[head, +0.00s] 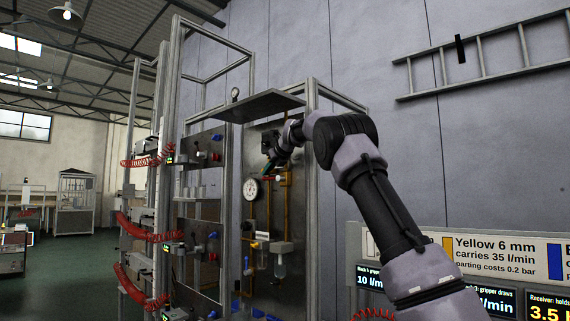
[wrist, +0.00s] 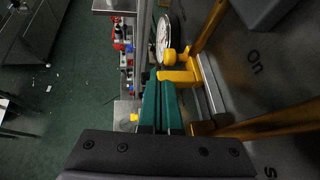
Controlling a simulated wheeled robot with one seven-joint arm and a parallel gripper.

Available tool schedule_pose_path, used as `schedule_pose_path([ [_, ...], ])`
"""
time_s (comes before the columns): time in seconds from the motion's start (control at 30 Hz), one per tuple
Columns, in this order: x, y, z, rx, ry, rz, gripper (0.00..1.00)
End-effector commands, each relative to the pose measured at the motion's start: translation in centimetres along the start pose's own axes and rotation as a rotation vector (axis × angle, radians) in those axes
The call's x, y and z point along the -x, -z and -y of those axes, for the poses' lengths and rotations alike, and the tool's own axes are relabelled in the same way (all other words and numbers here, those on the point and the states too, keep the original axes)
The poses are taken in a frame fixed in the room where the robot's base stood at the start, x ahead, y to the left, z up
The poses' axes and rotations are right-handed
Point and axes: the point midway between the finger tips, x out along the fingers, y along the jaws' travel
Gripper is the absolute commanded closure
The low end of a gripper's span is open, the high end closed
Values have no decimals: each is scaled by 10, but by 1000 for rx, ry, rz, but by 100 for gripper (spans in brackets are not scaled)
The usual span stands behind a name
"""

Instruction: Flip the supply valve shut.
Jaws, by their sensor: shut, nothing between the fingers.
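My gripper (head: 267,170) reaches the back panel in the head view, just above the round white gauge. In the wrist view, the green fingers of my gripper (wrist: 167,84) are closed together, with nothing between them. Their tips are right at a yellow valve part (wrist: 179,76), a bar with a round knob, beside the yellow pipe; I cannot tell whether they touch. It looks like the supply valve. The word "On" is printed on the panel to its right. A second label at the lower right is cut off. In the head view my gripper and arm hide the valve.
The gauge (head: 252,190) is close beside the fingers. Yellow pipes (wrist: 213,25) run along the panel (wrist: 272,85). A flat shelf (head: 258,105) juts out above my gripper. Red coiled hoses (head: 150,235) hang from the frame at left. Open green floor lies farther left.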

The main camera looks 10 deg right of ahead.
Motion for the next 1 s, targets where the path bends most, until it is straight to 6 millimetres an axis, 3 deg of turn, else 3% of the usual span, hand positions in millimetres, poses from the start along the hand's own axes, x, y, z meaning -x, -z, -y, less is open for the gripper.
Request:
schedule_pose_path([
  [0.57, 7, 0, 0, 0, 0, 1, 100],
  [1.0, 87, 0, 0, 0, 0, 2, 100],
])
